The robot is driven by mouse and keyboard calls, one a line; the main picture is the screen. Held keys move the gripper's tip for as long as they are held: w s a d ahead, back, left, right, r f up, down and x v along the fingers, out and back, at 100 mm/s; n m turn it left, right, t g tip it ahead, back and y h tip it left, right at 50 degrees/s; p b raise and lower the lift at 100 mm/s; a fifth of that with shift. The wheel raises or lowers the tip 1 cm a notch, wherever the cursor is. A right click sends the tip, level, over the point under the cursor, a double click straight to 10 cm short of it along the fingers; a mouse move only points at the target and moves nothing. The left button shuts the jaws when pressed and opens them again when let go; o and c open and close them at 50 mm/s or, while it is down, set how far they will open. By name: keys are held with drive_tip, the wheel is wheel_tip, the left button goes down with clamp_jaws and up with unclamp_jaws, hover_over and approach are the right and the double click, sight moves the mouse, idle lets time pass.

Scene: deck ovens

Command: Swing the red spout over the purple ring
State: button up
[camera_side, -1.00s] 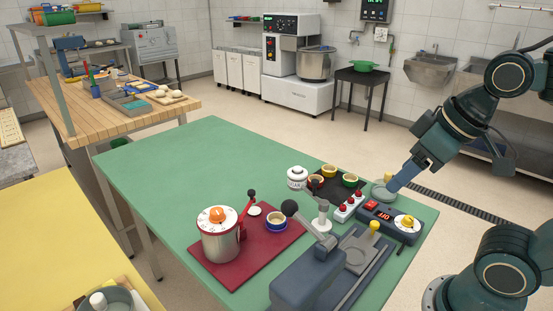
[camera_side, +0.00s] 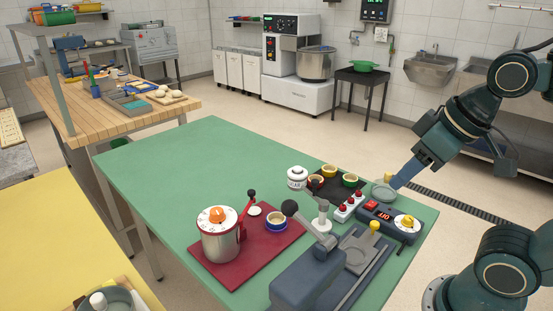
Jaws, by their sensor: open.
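A steel pot (camera_side: 220,243) with a white dial lid and orange knob stands on a dark red board. The red spout (camera_side: 242,230) is at the pot's right side, by a thin red arm with a ball end (camera_side: 251,193) that leans up and right. The purple ring (camera_side: 277,226) is around a small cream-topped cup on the same board, to the right of the spout and apart from it. My gripper (camera_side: 396,185) is open, far to the right of the pot, just above a round grey dish; its fingertips are small in view.
A grey press with a black-ball lever (camera_side: 290,208) stands front right of the board. A black tray of small cups, a white jar (camera_side: 297,178), red buttons and a switch box (camera_side: 390,222) lie between my gripper and the board. The table's left and back are clear.

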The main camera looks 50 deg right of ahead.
drive_tip(key=w+r+g, duration=0.2)
drive_tip(key=w+r, duration=0.3)
drive_tip(key=w, duration=0.5)
drive_tip(key=g, duration=0.4)
hover_over(251, 191)
wheel_tip(251, 191, down, 13)
drive_tip(key=shift+r, duration=0.2)
wheel_tip(251, 191, down, 14)
drive_tip(key=shift+r, duration=0.15)
